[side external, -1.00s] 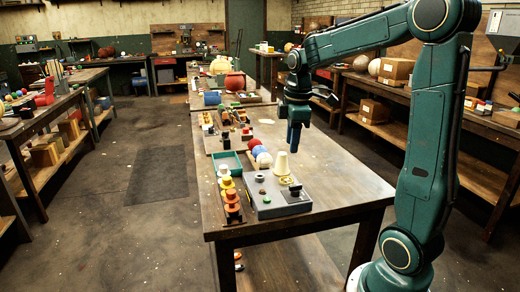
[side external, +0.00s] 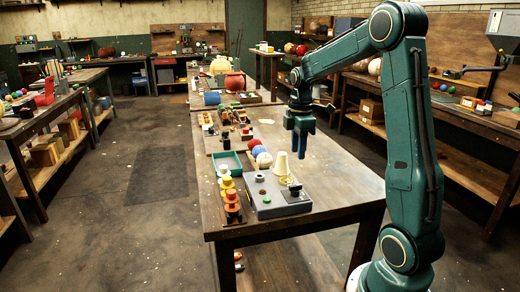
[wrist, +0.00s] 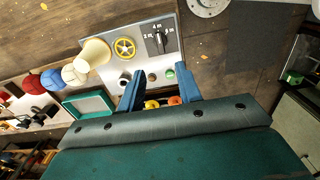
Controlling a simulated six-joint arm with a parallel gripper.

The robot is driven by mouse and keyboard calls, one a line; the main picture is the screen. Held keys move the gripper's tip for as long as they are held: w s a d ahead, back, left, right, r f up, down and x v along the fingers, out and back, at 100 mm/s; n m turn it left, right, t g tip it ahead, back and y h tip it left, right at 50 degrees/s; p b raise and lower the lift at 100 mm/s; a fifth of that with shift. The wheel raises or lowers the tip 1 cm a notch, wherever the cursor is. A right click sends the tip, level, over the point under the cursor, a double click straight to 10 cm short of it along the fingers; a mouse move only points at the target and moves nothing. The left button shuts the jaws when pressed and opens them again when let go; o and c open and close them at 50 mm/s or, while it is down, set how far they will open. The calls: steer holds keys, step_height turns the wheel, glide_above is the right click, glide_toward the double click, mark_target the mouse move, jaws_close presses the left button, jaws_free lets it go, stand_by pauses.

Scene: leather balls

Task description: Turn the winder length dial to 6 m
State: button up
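The winder is a grey box (side external: 268,208) at the near end of the bench, also in the wrist view (wrist: 140,58). The marks and the dial's exact setting are too small to read surely. A cream cone (wrist: 93,54) and a yellow handwheel (wrist: 124,49) sit beside it. My gripper (side external: 301,150) hangs above the bench, apart from the winder. In the wrist view its two blue fingers (wrist: 159,90) are spread and empty.
Red, blue and white balls (wrist: 52,79) lie in a row beside the winder. The bench (side external: 345,185) right of the winder is clear.

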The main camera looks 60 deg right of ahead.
mark_target(295, 190)
step_height(295, 190, down, 12)
steer(key=shift+r, duration=0.1)
stand_by(0.5)
jaws_close()
